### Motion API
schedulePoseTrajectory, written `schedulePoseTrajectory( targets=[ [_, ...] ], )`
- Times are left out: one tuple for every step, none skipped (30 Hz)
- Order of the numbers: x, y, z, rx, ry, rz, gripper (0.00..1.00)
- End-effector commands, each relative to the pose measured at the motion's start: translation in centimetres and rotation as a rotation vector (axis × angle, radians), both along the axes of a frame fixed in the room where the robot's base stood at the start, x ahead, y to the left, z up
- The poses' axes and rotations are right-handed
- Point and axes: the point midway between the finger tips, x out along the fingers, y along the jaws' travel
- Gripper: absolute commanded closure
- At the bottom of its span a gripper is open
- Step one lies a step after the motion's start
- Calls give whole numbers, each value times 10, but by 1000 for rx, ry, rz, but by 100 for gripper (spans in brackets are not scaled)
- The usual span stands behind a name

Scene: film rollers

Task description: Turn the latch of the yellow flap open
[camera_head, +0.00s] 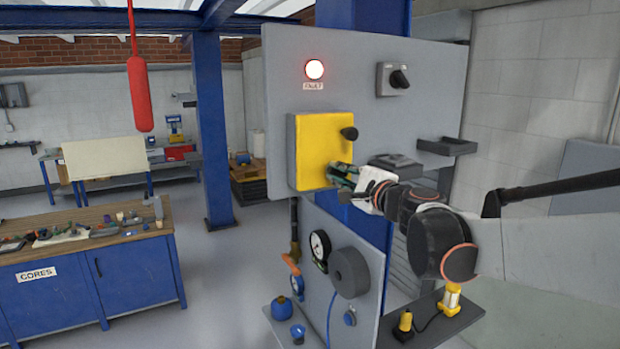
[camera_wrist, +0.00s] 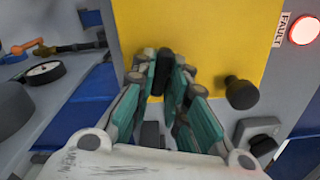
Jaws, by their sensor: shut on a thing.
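The yellow flap (camera_head: 318,142) is a box front on the grey panel; it lies flat and closed. It fills the upper middle of the wrist view (camera_wrist: 215,45). A black round knob (camera_head: 349,133) sticks out near its right edge; in the wrist view the knob (camera_wrist: 242,93) is right of my fingers, apart from them. My gripper (camera_head: 336,176) is at the flap's lower right. In the wrist view its teal-padded fingers (camera_wrist: 168,72) are shut on the dark latch (camera_wrist: 174,73), which stands between the fingertips. The fingers hide part of the latch.
A red lit FAULT lamp (camera_head: 314,69) and a rotary switch (camera_head: 397,78) sit above on the panel (camera_head: 440,75). Small shelves (camera_head: 446,146) jut out right of the flap. A gauge (camera_head: 320,245) and a grey wheel (camera_head: 350,271) are below.

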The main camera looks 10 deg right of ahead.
Motion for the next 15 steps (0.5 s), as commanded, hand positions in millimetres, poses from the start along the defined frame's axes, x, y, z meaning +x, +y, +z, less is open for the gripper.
schedulePoseTrajectory(
  targets=[
    [-1, 0, -1, -29, -8, 1, 100],
    [-1, 0, -1, -47, -14, 1, 100],
    [-1, 0, -1, -68, -20, 1, 100],
    [-1, 0, -1, -83, -25, 1, 100],
    [-1, 0, -1, -98, -30, 1, 100],
    [-1, 0, -1, -114, -35, 1, 100],
    [-1, 0, -1, -125, -38, 1, 100],
    [-1, 0, -1, -137, -42, 1, 100],
    [-1, 1, -1, -148, -45, 1, 100],
    [-1, 0, -1, -157, -48, 1, 100],
    [-1, 0, -1, -163, -50, 1, 100],
    [-1, 0, -1, -171, -53, 1, 100],
    [-1, 1, -1, -177, -54, 1, 100],
    [-1, 1, -1, -181, -55, 1, 100],
    [-1, 1, -1, -186, -57, 1, 100]
  ],
)
